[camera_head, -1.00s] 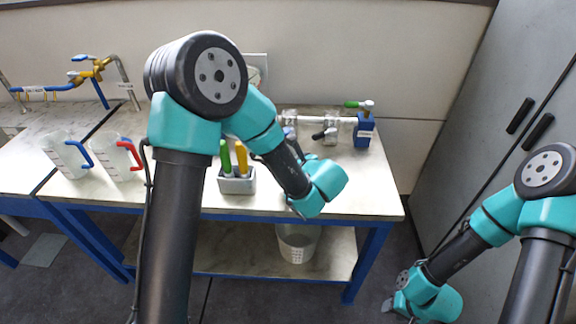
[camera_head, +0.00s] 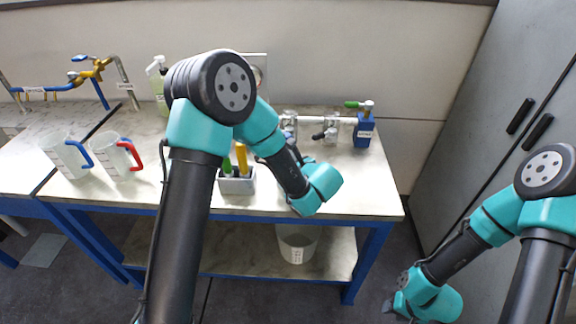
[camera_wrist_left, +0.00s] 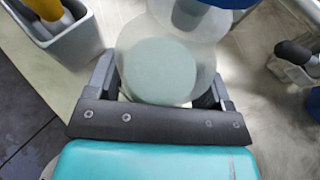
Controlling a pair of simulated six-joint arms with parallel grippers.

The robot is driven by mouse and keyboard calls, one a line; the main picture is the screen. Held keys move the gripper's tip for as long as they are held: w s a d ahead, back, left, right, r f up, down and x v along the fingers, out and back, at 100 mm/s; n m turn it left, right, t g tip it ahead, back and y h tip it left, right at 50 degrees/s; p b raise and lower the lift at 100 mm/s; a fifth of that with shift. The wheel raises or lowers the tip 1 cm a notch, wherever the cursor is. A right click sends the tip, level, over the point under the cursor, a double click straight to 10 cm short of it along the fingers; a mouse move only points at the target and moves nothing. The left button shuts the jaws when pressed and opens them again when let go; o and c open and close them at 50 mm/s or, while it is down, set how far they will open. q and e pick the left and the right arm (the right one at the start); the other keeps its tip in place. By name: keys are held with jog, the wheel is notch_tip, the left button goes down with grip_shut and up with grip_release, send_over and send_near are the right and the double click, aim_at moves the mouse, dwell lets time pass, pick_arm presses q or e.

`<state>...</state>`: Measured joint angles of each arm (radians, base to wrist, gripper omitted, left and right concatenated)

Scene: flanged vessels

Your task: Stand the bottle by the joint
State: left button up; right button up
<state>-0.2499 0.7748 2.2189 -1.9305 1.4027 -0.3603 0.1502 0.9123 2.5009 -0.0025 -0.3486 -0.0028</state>
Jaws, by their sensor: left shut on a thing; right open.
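My left gripper (camera_wrist_left: 160,88) is shut on a pale translucent round body with a light green disc inside, apparently the bottle (camera_wrist_left: 163,68). It lies between the two dark fingers in the left wrist view. In the head view my left arm hides this gripper and what it holds. The pipe with its flanged joint (camera_head: 325,120) runs along the back right of the table, beyond my left wrist. My right gripper (camera_head: 393,305) is open, low at the right beside the table, far from the joint; its fingers show only small.
A grey caddy (camera_head: 237,185) with coloured handles stands left of my left wrist. Two jugs (camera_head: 66,155) (camera_head: 118,158) stand further left. A spray bottle (camera_head: 158,88) is at the back. A blue block (camera_head: 363,131) stands at the pipe's right end. The table's front right is bare.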

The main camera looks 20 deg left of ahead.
pick_arm(q)
jog(key=o, duration=1.2)
jog(key=shift+f, duration=0.15)
jog(key=shift+r, duration=0.2)
jog(key=v, duration=1.2)
jog(key=shift+f, duration=0.1)
